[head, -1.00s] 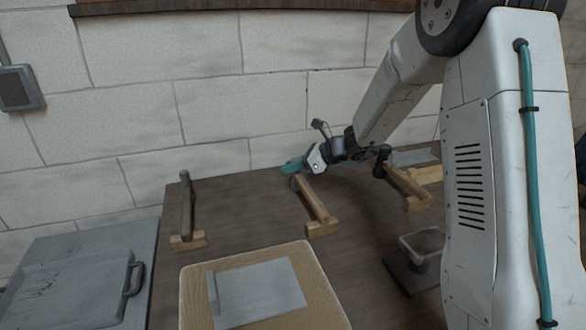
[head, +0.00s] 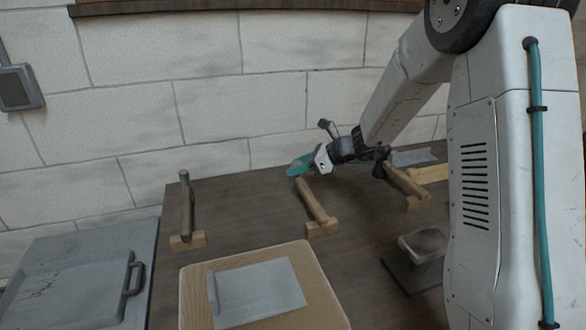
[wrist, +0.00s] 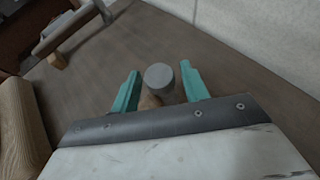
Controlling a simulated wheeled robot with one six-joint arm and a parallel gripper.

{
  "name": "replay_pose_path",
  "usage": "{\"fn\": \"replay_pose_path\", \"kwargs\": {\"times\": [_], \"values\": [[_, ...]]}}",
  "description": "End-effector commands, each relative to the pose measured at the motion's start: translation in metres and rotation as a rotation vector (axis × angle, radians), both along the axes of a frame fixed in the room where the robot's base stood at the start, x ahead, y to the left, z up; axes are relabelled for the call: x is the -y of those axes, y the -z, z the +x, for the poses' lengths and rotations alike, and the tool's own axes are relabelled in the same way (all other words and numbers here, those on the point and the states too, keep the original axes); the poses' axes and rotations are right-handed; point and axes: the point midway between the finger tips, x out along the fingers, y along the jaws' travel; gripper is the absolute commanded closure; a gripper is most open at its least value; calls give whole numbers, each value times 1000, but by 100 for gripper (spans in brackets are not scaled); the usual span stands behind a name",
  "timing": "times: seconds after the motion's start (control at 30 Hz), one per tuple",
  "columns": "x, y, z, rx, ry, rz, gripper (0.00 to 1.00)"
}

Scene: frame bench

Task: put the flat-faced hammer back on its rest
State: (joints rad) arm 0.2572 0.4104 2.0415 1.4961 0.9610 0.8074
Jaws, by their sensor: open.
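My gripper (head: 300,166) is open at the far end of the middle hammer (head: 316,203). In the wrist view my gripper (wrist: 161,85) has its teal fingers on either side of a grey, flat, round hammer face (wrist: 160,76), apparently with gaps. A bit of wooden handle shows below that face. In the head view the middle hammer's near end is at a low wooden block (head: 322,229); its head is hidden by the gripper. A left hammer (head: 187,208) and a right hammer (head: 405,182) stand at similar blocks. I cannot tell each head's shape there.
A mat with a grey plate (head: 262,292) lies in front. A grey panel with a handle (head: 70,288) is at the left. A dark stand with a padded top (head: 424,244) is at the right. The brick wall (head: 210,110) closes the back.

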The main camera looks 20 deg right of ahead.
Motion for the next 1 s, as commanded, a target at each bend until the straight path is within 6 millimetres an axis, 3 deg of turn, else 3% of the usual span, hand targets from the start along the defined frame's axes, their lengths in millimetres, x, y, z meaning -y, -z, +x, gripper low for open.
{"fn": "replay_pose_path", "kwargs": {"times": [0.3, 0.63, 0.77, 0.83, 1.0], "values": [[50, -34, -35, 1, 5, -1, 55], [69, -47, -51, -1, 0, 1, 55], [61, -54, -59, 18, -44, -33, 55], [48, -63, -73, 51, -115, -86, 55], [3, -91, -138, 181, -421, -307, 55]]}}
